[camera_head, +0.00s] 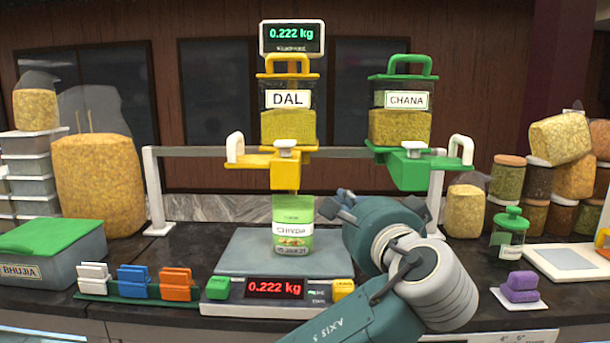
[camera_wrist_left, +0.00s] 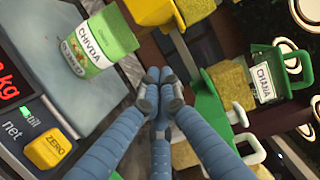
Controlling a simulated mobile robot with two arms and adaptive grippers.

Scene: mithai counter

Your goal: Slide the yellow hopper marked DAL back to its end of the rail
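The yellow hopper marked DAL (camera_head: 287,128) hangs on the grey rail (camera_head: 340,153), left of the rail's middle. It has a yellow lid and handle, and a yellow base with a white-tipped lever on its left. Its spout is above an open-topped green CHIVDA packet (camera_head: 293,225), which stands on the scale pan (camera_head: 235,252). My left gripper (camera_head: 336,207) is right of the packet, below the rail, apart from the hopper. In the left wrist view the gripper's fingertips (camera_wrist_left: 160,88) are together with nothing between them. My right gripper is not in view.
A green CHANA hopper (camera_head: 400,125) hangs at the rail's right end. The scale display (camera_head: 275,288) reads 0.222 kg. Coloured clips stand at front left, beside a green-lidded BHUJIA box (camera_head: 50,242). Jars (camera_head: 507,178) crowd the right. The rail is bare between the hoppers.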

